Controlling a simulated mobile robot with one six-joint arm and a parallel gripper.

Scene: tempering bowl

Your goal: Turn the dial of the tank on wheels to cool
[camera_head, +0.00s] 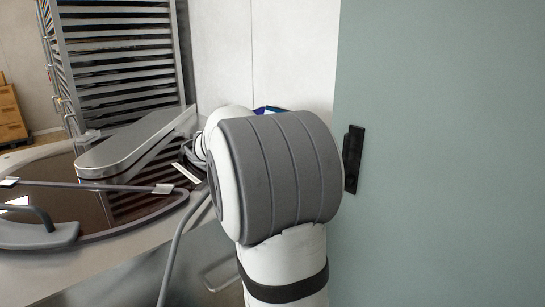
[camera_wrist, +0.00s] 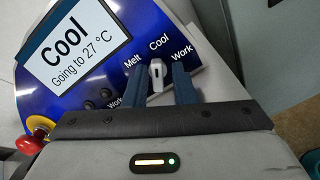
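In the wrist view, the tank's blue control panel (camera_wrist: 90,95) has a screen (camera_wrist: 75,50) reading "Cool, Going to 27 °C". The small pale dial (camera_wrist: 156,82) sits below the labels Melt, Cool and Work, and points up towards Cool. My gripper (camera_wrist: 158,68) is open, with one dark blue finger on each side of the dial and a narrow gap on both sides. In the head view, the tank (camera_head: 120,236) with dark brown liquid stands at the left. My arm hides my gripper and nearly all of the panel there.
A red and yellow stop button (camera_wrist: 35,135) is at the panel's lower left, near my gripper body. In the head view, a metal tray rack (camera_head: 120,55) stands behind the tank. A large grey-green panel (camera_head: 450,150) with a black handle (camera_head: 353,158) closes off the right.

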